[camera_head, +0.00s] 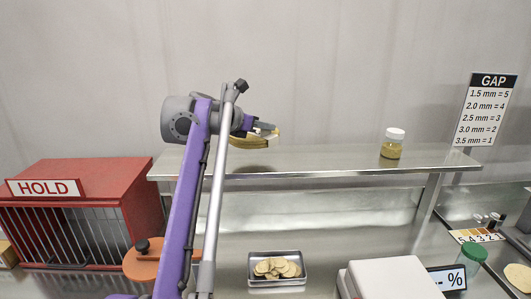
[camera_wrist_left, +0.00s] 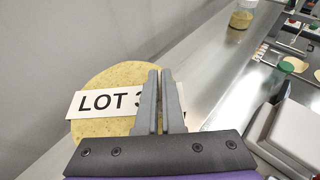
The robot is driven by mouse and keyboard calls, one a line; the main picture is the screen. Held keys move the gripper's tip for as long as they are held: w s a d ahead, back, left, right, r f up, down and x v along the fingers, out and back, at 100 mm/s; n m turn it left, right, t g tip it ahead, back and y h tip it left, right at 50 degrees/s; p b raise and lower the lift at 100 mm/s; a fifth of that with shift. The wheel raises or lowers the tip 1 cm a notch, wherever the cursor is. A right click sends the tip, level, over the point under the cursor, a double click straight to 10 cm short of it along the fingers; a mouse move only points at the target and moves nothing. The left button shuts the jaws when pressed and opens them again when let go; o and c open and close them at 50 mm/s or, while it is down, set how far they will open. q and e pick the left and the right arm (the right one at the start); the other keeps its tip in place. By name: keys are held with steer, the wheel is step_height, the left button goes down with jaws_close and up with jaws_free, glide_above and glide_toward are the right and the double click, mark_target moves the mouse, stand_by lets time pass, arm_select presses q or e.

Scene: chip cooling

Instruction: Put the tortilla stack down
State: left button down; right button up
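The tortilla stack (camera_head: 250,142) is a yellow, round, flat pile over the left part of the steel shelf (camera_head: 320,162). A dark shadow lies on the shelf below it, with a small gap, so it appears held just above the surface. In the left wrist view the stack (camera_wrist_left: 112,80) carries a white label reading "LOT 3", partly hidden by the fingers. My left gripper (camera_head: 264,129) reaches it from above; its fingers (camera_wrist_left: 159,95) are close together at the label and appear shut on the stack. Their contact is hidden. My right gripper is out of view.
A jar with a white lid (camera_head: 393,143) stands on the shelf's right part. Between jar and stack the shelf is clear. Below are a red HOLD cage (camera_head: 85,180), a metal tray (camera_head: 277,283) of chips and a white box (camera_head: 390,279). A wall stands behind.

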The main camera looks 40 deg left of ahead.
mark_target(266, 146)
arm_select(q)
steer(key=shift+s+f, duration=0.2)
steer(key=shift+f, duration=0.55)
steer(key=f+b, duration=0.1)
steer(key=f, duration=0.3)
steer(key=shift+w, duration=0.2)
steer(key=shift+f, duration=0.35)
steer(key=shift+f, duration=0.1)
steer(key=c, duration=1)
jaws_free()
steer(key=shift+c, duration=0.2)
